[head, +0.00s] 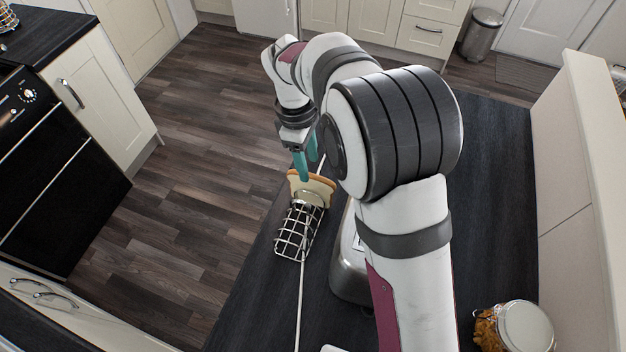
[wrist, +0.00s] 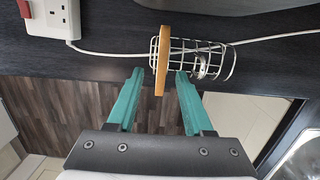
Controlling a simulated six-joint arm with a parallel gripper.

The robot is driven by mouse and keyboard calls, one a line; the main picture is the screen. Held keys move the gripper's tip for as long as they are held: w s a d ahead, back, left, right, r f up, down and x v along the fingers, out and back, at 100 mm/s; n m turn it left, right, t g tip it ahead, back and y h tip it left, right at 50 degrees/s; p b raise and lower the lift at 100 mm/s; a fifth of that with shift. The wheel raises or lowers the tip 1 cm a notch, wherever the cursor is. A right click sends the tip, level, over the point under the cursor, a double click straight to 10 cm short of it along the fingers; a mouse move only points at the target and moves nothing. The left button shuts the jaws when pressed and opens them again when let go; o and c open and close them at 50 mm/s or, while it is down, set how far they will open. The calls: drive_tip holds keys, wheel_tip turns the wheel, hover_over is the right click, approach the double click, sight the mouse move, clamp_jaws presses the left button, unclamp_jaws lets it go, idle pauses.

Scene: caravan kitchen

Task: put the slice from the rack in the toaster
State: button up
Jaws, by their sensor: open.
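The slice (head: 312,188) is pale bread with a brown crust, standing upright at the far end of the wire rack (head: 290,243). In the wrist view the slice (wrist: 162,60) shows edge-on at the left end of the rack (wrist: 215,62). My gripper (head: 307,170) is open above the slice. In the wrist view its teal fingers (wrist: 156,75) lie either side of the slice's near edge, with a wider gap on the left; the right finger looks close to it. I cannot tell whether they touch it. I cannot make out the toaster; my arm hides part of the worktop.
A white cable (head: 299,300) runs along the dark worktop (head: 490,190) past the rack. A white socket block (wrist: 52,18) lies at upper left in the wrist view. A lidded jar (head: 513,328) stands at lower right. Open floor (head: 200,170) lies left of the worktop.

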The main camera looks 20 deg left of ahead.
sight(311, 189)
drive_tip(key=f, duration=0.5)
drive_tip(key=shift+s+d+f, duration=0.15)
drive_tip(key=shift+d+f, duration=0.2)
drive_tip(key=shift+f, duration=0.05)
clamp_jaws()
